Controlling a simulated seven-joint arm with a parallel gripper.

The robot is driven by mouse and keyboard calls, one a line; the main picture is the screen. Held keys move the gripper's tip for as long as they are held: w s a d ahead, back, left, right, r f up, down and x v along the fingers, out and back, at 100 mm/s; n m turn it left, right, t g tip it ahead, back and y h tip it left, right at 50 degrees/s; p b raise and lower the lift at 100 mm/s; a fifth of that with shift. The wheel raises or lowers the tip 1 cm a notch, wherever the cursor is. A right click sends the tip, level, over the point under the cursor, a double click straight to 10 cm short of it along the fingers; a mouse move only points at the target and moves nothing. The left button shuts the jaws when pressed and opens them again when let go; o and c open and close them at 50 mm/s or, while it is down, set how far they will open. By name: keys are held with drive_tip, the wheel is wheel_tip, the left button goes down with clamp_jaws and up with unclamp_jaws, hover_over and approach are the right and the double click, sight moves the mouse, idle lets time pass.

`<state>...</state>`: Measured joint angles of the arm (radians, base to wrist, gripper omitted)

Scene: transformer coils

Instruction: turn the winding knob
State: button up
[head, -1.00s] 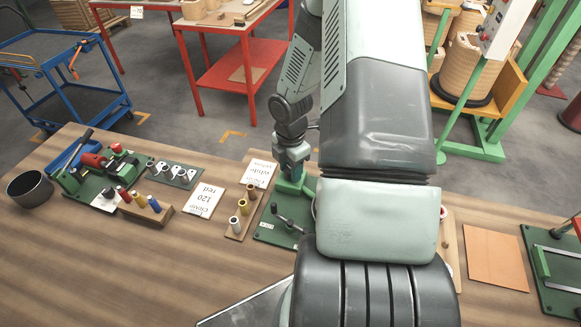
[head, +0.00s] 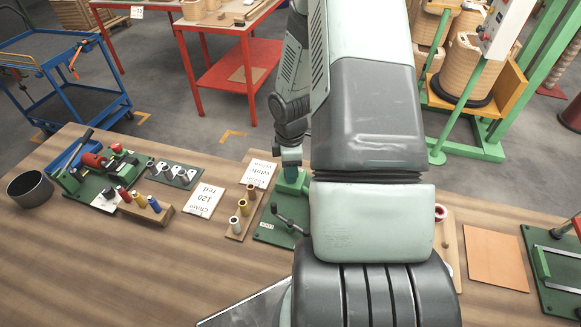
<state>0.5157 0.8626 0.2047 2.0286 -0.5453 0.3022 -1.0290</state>
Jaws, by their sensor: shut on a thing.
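A green winder (head: 268,231) stands on the wooden bench left of my arm. A dark crank (head: 291,223) lies across its front, and a green upright part (head: 290,183) rises behind it. My gripper (head: 291,166) points down at the top of this upright part. It is shut on the winding knob there. The knob itself and the fingertips are too small and too covered to make out. My arm hides the right side of the winder.
Left of the winder are a wooden rack with spools (head: 237,222), two paper cards (head: 205,201) and a coloured spool block (head: 146,210). A black bowl (head: 30,188) stands far left. A brown sheet (head: 496,270) lies right. The front left bench is clear.

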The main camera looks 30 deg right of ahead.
drive_tip(key=m, duration=0.5)
drive_tip(key=shift+m, duration=0.3)
drive_tip(key=m, duration=0.4)
drive_tip(key=shift+d, duration=0.1)
drive_tip(key=m, duration=0.9)
drive_tip(key=shift+m, duration=0.4)
drive_tip(key=o, duration=1.1)
drive_tip(key=shift+c, duration=0.2)
